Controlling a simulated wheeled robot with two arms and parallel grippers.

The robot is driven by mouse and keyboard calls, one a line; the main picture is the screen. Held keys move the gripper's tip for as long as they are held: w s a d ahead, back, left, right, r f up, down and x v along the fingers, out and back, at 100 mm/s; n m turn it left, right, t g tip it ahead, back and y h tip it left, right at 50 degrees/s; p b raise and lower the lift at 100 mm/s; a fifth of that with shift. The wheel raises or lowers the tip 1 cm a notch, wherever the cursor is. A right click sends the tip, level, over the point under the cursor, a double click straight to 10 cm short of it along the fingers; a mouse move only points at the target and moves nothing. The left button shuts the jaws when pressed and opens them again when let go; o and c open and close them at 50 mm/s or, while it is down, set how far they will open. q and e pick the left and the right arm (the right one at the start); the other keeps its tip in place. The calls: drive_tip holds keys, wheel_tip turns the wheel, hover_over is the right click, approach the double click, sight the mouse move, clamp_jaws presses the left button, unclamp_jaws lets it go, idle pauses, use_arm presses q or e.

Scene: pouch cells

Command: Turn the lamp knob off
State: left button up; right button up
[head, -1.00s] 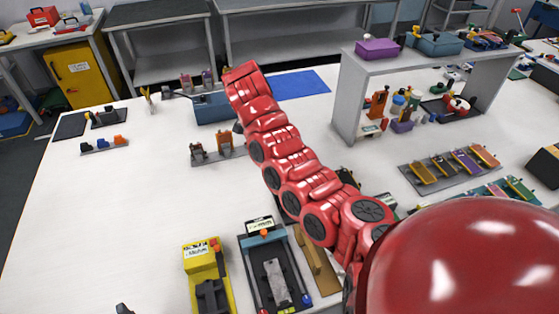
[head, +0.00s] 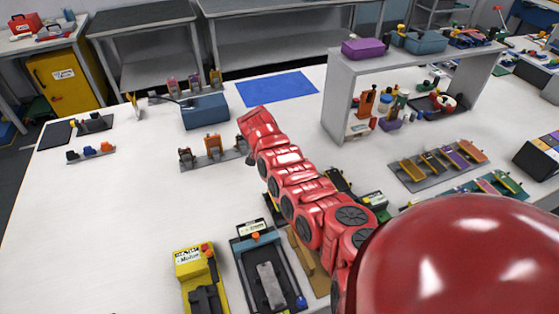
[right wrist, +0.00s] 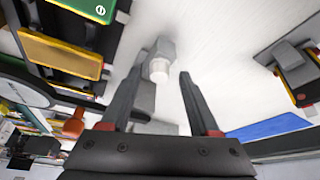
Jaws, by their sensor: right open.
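I cannot make out a lamp or its knob for certain in either view. My right arm reaches up and left across the head view, and its gripper is hidden behind the arm there. In the right wrist view my right gripper (right wrist: 160,95) is open, with its two dark fingers apart. A grey block with a pale round end (right wrist: 158,66) shows between the fingers, and I cannot tell whether it touches them. An orange-red knob-like piece (right wrist: 73,124) is left of the fingers. My left gripper is not in view.
A blue mat (head: 277,88) and a blue box (head: 205,111) lie at the back of the white table. A small rack (head: 213,150) is left of my arm. A yellow device (head: 196,272) and a dark tray (head: 268,272) stand in front. The table's left middle is clear.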

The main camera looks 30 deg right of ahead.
drive_tip(key=shift+d+f, duration=0.1)
drive_tip(key=shift+f, duration=0.05)
clamp_jaws()
drive_tip(key=shift+r+p, duration=0.2)
drive_tip(key=shift+p, duration=0.2)
drive_tip(key=shift+r+n+t+p, duration=0.1)
drive_tip(key=shift+n+t+p, duration=0.2)
drive_tip(key=shift+n+p, duration=0.65)
drive_tip(key=shift+s+n+y+p, duration=0.1)
drive_tip(key=shift+n+y+p, duration=0.25)
drive_tip(key=shift+n, duration=0.1)
drive_tip(key=shift+f+n+t, duration=0.25)
drive_tip(key=shift+n+t, duration=0.35)
drive_tip(key=shift+n, duration=0.4)
